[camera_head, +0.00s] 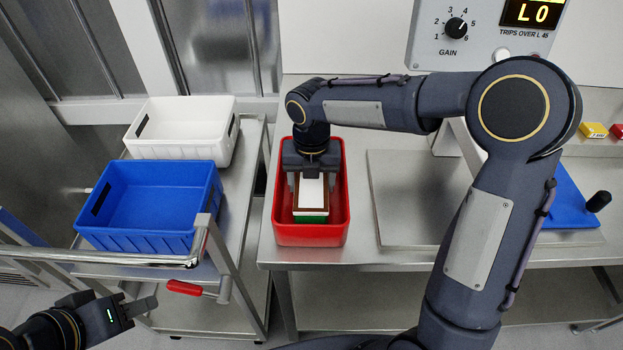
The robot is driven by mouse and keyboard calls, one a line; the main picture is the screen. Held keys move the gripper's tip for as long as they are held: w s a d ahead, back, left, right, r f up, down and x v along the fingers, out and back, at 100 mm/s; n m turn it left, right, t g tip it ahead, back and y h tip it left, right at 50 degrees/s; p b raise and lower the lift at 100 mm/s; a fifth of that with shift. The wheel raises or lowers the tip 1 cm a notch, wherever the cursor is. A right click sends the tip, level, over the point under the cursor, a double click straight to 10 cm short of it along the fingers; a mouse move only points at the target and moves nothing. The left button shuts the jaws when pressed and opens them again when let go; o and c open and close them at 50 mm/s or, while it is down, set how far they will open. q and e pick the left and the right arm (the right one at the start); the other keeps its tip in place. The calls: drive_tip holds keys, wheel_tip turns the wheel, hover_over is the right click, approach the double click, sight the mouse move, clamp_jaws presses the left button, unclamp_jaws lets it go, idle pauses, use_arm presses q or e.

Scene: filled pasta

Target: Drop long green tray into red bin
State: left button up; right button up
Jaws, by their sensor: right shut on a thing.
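The red bin (312,236) stands on the steel table's left end. The long green tray (311,218) shows as a green end below a brown and white top, inside the bin's outline. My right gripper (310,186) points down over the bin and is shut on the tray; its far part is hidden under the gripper. Whether the tray touches the bin floor I cannot tell. My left gripper (141,306) is at the lower left, away from the bin, with its fingers seen side-on.
A blue crate (150,240) and a white crate (180,148) stand on a cart left of the table. The cart has a metal rail (110,257) with a red handle (184,287). A steel plate (410,190) lies right of the bin, near a blue board (570,200).

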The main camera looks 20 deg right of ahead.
drive_tip(key=o, duration=1.4)
drive_tip(key=shift+r, duration=0.1)
wheel_tip(320, 180, up, 7)
drive_tip(key=p, duration=0.7)
idle(0.3)
